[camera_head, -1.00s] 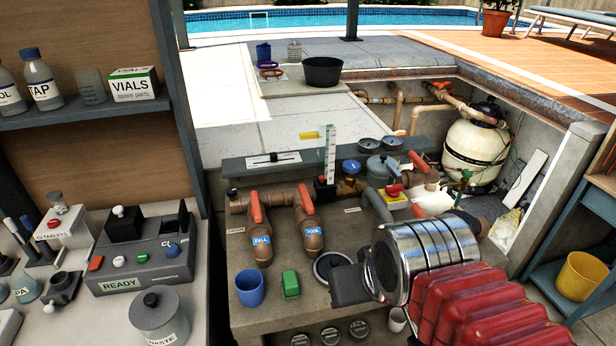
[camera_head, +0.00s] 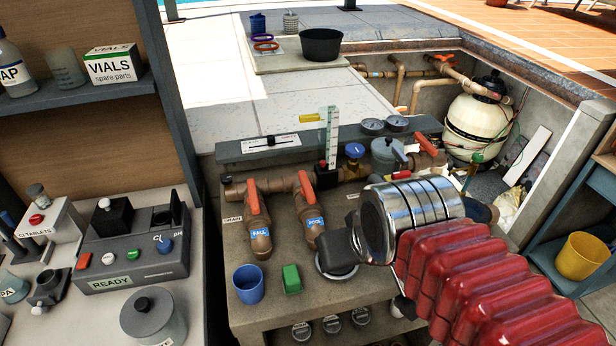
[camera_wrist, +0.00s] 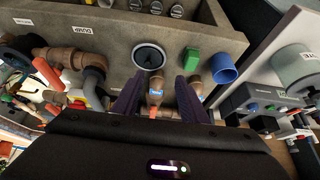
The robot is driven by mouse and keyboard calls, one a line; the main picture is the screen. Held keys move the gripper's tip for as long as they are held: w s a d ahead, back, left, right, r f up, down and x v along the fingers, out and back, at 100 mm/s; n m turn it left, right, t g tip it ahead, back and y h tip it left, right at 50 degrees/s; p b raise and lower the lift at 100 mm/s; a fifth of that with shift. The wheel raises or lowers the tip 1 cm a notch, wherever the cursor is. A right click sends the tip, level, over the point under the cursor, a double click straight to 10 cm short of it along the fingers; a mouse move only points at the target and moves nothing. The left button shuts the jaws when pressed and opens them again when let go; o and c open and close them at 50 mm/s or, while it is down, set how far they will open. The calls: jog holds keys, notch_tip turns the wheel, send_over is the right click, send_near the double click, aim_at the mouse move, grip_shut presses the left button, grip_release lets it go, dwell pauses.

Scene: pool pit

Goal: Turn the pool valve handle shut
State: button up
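The pool valve (camera_head: 311,222) is a brown pipe body with a blue POOL label and an orange handle (camera_head: 306,185), on the bench in the head view. The handle points up along the pipe, tilted slightly left. In the wrist view, seen upside down, the valve (camera_wrist: 155,88) with its orange handle (camera_wrist: 153,112) appears between my two dark fingers. My gripper (camera_wrist: 160,78) is open and empty, its fingers apart. In the head view my gripper (camera_head: 337,258) is just right of and below the valve, partly covering a round lid. I cannot tell whether a finger touches the valve.
The FALL valve (camera_head: 257,222) with a similar orange handle stands close left. A blue cup (camera_head: 249,284) and a green block (camera_head: 292,278) sit in front. A clear upright gauge (camera_head: 331,137) rises behind. A grey instrument counter (camera_head: 150,278) is at left.

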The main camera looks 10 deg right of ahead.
jog(key=o, duration=0.3)
jog(key=shift+w+a+r+n, duration=0.1)
jog(key=shift+w+r+n, duration=0.3)
jog(key=shift+w+r, duration=0.1)
jog(key=o, duration=1.2)
jog(key=w+r+n+g, duration=0.1)
jog(key=w+r+n, duration=0.1)
jog(key=w, duration=0.1)
jog(key=w+r+n, duration=0.3)
jog(key=w, duration=0.1)
jog(key=w+r+n+g, duration=0.1)
jog(key=w+r+n, duration=0.1)
jog(key=w, duration=0.1)
jog(key=shift+w+a+r+n+g, duration=0.1)
jog(key=shift+w+r+n+g, duration=0.15)
jog(key=shift+r+n+g, duration=0.05)
jog(key=r+n+g, duration=0.1)
jog(key=n+g, duration=0.2)
jog(key=n, duration=0.7)
send_over(307, 183)
jog(key=shift+r, duration=0.2)
jog(key=shift+f, duration=0.15)
notch_tip(307, 183, down, 14)
jog(key=shift+r, duration=0.25)
jog(key=shift+c, duration=0.2)
